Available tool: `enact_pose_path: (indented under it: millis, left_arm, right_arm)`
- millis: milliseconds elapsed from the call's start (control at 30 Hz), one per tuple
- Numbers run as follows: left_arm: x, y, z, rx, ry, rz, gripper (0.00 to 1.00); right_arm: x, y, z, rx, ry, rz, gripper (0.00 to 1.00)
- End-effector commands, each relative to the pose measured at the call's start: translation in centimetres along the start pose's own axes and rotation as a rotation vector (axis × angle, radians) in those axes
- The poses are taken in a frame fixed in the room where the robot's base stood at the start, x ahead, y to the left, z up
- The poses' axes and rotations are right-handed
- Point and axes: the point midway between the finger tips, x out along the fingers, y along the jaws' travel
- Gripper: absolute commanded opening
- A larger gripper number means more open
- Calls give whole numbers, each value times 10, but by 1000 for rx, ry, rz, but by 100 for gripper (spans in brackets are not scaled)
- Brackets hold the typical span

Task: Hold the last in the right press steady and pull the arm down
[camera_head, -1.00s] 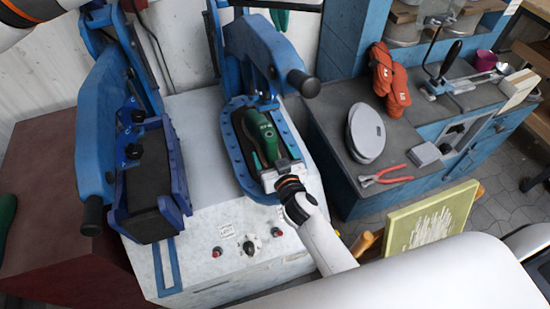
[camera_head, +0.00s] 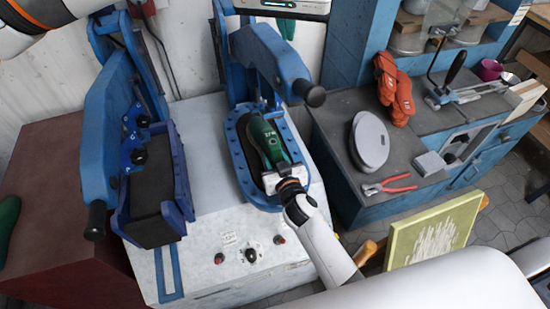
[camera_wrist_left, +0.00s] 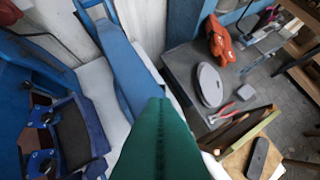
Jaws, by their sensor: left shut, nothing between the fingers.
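The right press (camera_head: 240,160) is blue, with an oval rimmed bed on the white machine top. A dark green last (camera_head: 268,142) with white marks lies in this bed. The press arm (camera_head: 270,60) is raised above the bed, its black handle (camera_head: 316,96) free.
The left press (camera_head: 150,205) stands close by with a dark pad. A workbench (camera_head: 330,130) to the right holds a grey oval plate (camera_head: 370,140), red pliers (camera_head: 390,185) and orange-red pieces (camera_head: 395,90). A yellow board (camera_head: 430,235) stands in front of the bench.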

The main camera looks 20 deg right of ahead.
Motion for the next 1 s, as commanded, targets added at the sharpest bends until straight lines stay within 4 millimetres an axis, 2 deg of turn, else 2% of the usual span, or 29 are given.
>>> enact_pose_path:
  millis: [267, 700, 1000]
  left_arm:
    - [1, 0, -2, 1, 0, 0, 0]
    - [14, 0, -22, 0, 1, 0, 0]
    - [15, 0, -23, 0, 1, 0, 0]
  right_arm:
    - [0, 1, 0, 1, 0, 2, 24]
    - [0, 1, 0, 1, 0, 3, 24]
    - [0, 1, 0, 1, 1, 3, 24]
